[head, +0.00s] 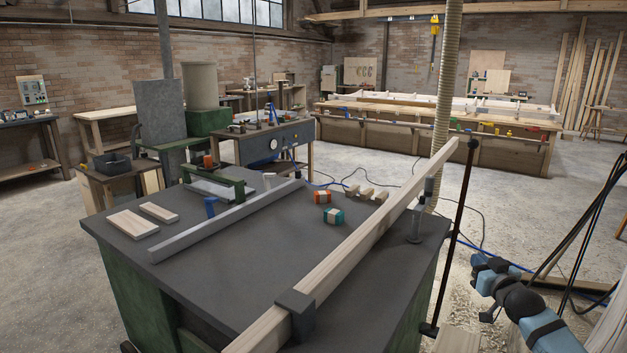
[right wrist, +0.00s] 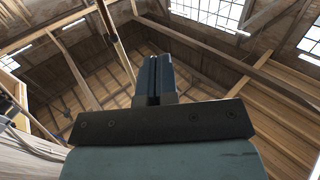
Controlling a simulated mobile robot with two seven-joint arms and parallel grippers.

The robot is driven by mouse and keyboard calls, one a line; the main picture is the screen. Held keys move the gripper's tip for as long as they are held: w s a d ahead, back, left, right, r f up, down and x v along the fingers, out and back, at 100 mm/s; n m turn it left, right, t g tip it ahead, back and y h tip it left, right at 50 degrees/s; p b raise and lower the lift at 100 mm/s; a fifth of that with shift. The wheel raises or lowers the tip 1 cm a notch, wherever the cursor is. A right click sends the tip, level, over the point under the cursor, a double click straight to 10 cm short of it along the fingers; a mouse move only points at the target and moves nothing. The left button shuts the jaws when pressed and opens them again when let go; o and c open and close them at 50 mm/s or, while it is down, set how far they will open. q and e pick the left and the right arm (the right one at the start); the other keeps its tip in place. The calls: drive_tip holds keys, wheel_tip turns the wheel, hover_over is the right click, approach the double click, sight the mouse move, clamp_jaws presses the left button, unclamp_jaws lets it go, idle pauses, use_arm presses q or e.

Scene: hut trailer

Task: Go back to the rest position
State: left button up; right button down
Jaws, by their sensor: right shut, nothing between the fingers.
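My right arm reaches in from the lower right corner of the head view, with my right gripper (head: 488,272) at the right of the workbench, clear of its edge. The right wrist view shows the two fingers of this gripper (right wrist: 157,78) together, pointing up towards the roof, with nothing between them. My left gripper and left arm are not in view.
A dark-topped green workbench (head: 240,265) stands in front, bearing a long timber beam (head: 370,230), a metal bar (head: 225,222), small boards (head: 133,223) and two banded blocks. A dark upright rod (head: 457,225) and hanging cables (head: 585,220) are near my right arm.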

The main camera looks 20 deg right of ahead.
drive_tip(key=s+a+f+n+g+y, duration=0.2)
drive_tip(key=s+a+f+n, duration=0.1)
drive_tip(key=s+a+f, duration=0.45)
drive_tip(key=s+a+f+n+g+y, duration=0.25)
drive_tip(key=s+a+f, duration=0.25)
drive_tip(key=a+f, duration=0.45)
drive_tip(key=s+a+f+n+g+y, duration=0.15)
drive_tip(key=s+a+f, duration=0.25)
drive_tip(key=s+a, duration=0.4)
drive_tip(key=s+a+f+n+g, duration=0.25)
drive_tip(key=s+a, duration=0.35)
drive_tip(key=s, duration=0.3)
drive_tip(key=w+a+m+t, duration=0.15)
drive_tip(key=a+m, duration=0.35)
drive_tip(key=a, duration=0.6)
use_arm(q)
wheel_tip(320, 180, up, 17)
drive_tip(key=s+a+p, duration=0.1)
drive_tip(key=p, duration=2.2)
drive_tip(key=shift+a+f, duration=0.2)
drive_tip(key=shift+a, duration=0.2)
use_arm(e)
wheel_tip(320, 180, up, 18)
drive_tip(key=s+d, duration=0.1)
drive_tip(key=shift+s+d+f, duration=0.2)
